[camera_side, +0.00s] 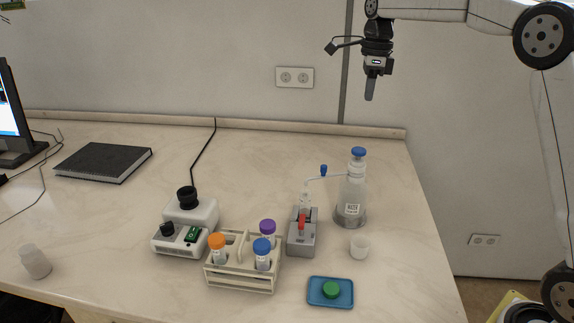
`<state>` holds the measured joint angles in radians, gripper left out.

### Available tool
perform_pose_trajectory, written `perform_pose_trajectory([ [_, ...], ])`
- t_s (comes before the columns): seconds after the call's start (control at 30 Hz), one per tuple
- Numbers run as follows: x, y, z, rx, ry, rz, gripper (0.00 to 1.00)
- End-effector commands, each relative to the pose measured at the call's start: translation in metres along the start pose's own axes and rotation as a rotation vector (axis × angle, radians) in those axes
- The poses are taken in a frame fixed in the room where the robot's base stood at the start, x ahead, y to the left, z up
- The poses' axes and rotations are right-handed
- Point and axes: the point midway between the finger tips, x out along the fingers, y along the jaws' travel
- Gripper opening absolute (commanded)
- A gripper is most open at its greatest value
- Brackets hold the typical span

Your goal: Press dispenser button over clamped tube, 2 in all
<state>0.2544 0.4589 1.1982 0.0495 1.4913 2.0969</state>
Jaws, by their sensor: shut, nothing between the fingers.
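A bottle-top dispenser (351,197) stands upright at the right of the bench, with a blue button (358,153) on top. Its thin spout (330,178) reaches left and carries a small blue part. A clear tube (305,201) stands upright in a grey clamp block (301,240) with a red lever (302,221), under the spout's end. My gripper (370,97) is shut and empty, pointing down, well above the dispenser and slightly right of its button. The liquid level in the tube is too small to tell.
A rack (243,276) holds orange, purple and blue capped tubes. A vortex mixer (186,225) stands left of it. A green cap (331,289) lies on a blue tray (316,301). The bench's middle left is clear.

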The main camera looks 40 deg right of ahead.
Motion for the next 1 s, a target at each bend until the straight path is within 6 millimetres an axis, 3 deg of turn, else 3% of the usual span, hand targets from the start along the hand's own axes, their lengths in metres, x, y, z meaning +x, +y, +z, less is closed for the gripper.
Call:
perform_pose_trajectory([
  [0.67, 0.001, 0.0002, 0.0008, -0.004, -0.012, -0.008, 0.0],
  [1.0, 0.0091, 0.0016, 0.0096, -0.034, -0.131, -0.091, 0.0],
])
